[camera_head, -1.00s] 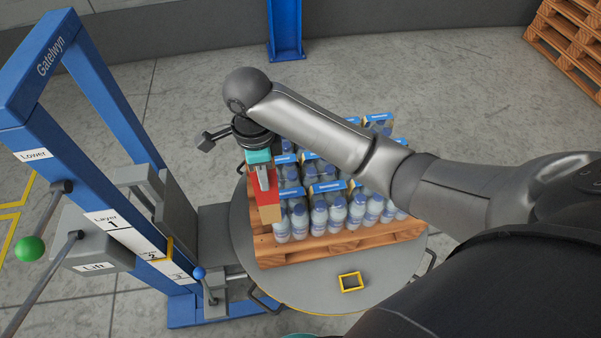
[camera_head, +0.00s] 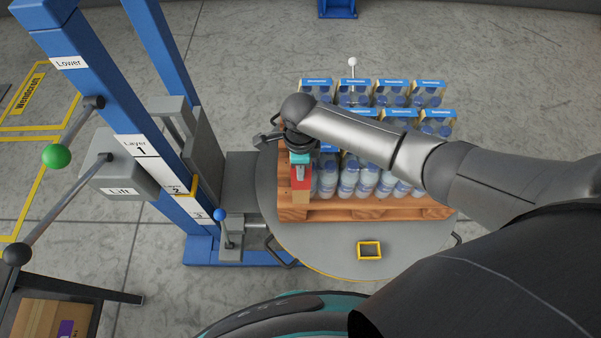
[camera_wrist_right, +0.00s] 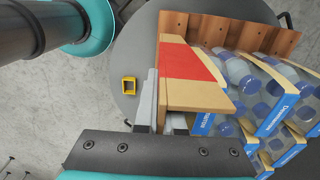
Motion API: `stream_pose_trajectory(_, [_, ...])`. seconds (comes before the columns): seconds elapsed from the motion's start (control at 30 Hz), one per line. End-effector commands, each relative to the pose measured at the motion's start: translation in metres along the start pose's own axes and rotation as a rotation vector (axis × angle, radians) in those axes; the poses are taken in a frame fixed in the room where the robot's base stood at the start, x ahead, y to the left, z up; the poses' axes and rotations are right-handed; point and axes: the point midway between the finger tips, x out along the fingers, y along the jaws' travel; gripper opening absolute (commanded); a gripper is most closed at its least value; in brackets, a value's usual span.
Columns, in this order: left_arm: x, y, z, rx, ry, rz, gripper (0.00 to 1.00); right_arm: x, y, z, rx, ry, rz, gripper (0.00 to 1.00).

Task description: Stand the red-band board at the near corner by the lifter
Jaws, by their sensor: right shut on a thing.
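The red-band board (camera_head: 301,186) is a tan, L-shaped corner piece with a broad red band. It stands about upright at the near left corner of the bottle stack, on the side facing the lifter (camera_head: 148,150). My right gripper (camera_head: 299,165) is shut on its upper end. In the right wrist view the board (camera_wrist_right: 190,62) runs from the fingers (camera_wrist_right: 163,115) down toward the pallet (camera_wrist_right: 220,30), beside the bottles. I cannot tell whether its foot touches the pallet. The pallet also shows in the head view (camera_head: 370,211). My left gripper is out of view.
The bottle packs (camera_head: 362,180) with blue labels fill the pallet on a round grey turntable (camera_head: 320,240). A small yellow frame (camera_head: 369,250) lies on its front edge. Levers with a green knob (camera_head: 57,156) and blue knob (camera_head: 220,214) stick out by the lifter. A cardboard box (camera_head: 50,318) is at lower left.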

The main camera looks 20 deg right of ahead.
Motion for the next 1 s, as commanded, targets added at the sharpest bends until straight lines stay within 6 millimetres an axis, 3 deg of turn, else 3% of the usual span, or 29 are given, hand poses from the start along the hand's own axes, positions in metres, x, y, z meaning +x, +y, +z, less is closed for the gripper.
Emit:
stream_pose_trajectory(0.1, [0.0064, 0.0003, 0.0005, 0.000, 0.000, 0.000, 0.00, 0.0152, -0.0008, 0.0006, -0.001, -0.001, -0.002, 0.00])
stream_pose_trajectory(0.5, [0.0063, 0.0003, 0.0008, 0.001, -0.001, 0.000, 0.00, 0.0192, -0.0002, 0.0009, 0.000, -0.002, -0.001, 0.00])
stream_pose_trajectory(0.53, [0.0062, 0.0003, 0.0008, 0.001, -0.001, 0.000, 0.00, 0.0192, -0.0002, 0.0008, -0.001, -0.002, -0.001, 0.08])
stream_pose_trajectory(0.77, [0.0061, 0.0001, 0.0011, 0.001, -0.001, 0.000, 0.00, 0.0188, -0.0004, 0.0005, -0.001, -0.001, -0.001, 0.34])
stream_pose_trajectory(1.0, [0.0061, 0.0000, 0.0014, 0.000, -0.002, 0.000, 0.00, 0.0186, -0.0006, 0.0004, 0.000, -0.001, -0.002, 0.36])
